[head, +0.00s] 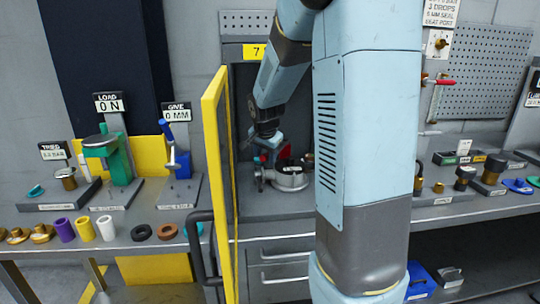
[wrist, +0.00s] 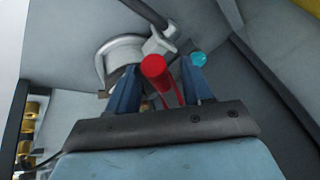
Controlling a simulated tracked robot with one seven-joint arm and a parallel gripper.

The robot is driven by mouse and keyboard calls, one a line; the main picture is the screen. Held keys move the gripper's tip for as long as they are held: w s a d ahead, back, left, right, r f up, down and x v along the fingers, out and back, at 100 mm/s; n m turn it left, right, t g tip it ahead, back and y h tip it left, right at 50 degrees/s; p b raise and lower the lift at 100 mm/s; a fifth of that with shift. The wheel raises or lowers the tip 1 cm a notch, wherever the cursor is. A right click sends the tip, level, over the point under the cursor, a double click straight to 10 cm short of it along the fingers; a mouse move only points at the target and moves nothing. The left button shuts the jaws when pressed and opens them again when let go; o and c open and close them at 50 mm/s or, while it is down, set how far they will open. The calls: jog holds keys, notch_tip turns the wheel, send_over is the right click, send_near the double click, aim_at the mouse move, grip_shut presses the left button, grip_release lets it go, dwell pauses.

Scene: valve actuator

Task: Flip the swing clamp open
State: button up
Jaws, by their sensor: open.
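The swing clamp shows in the head view as a silver-grey fixture (head: 290,179) with a red handle (head: 284,152), inside the open bay behind the yellow door frame. In the wrist view its curved silver body (wrist: 112,52) lies beyond my fingers, and the red handle (wrist: 154,66) points toward the camera. My gripper (head: 268,147) is at the clamp. In the wrist view my gripper (wrist: 161,82) is open, its two blue fingers on either side of the red handle. I cannot tell whether either finger touches it. My arm hides part of the bay in the head view.
The yellow-framed door (head: 217,180) stands open just left of my arm. A teal round piece (wrist: 198,59) shows near the right finger. Benches with a green press (head: 118,157), coloured rings and small fittings flank the bay. Drawers (head: 283,262) sit below it.

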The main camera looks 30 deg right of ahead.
jog(key=shift+s+a+r, duration=0.1)
jog(key=shift+s+r, duration=0.05)
jog(key=shift+r, duration=0.25)
jog(key=v, duration=0.3)
jog(key=shift+s+r, duration=0.25)
jog(key=shift+r, duration=0.1)
jog(key=s+a, duration=0.4)
jog(key=s, duration=0.7)
jog(key=shift+a, duration=0.35)
jog(key=shift+s, duration=0.1)
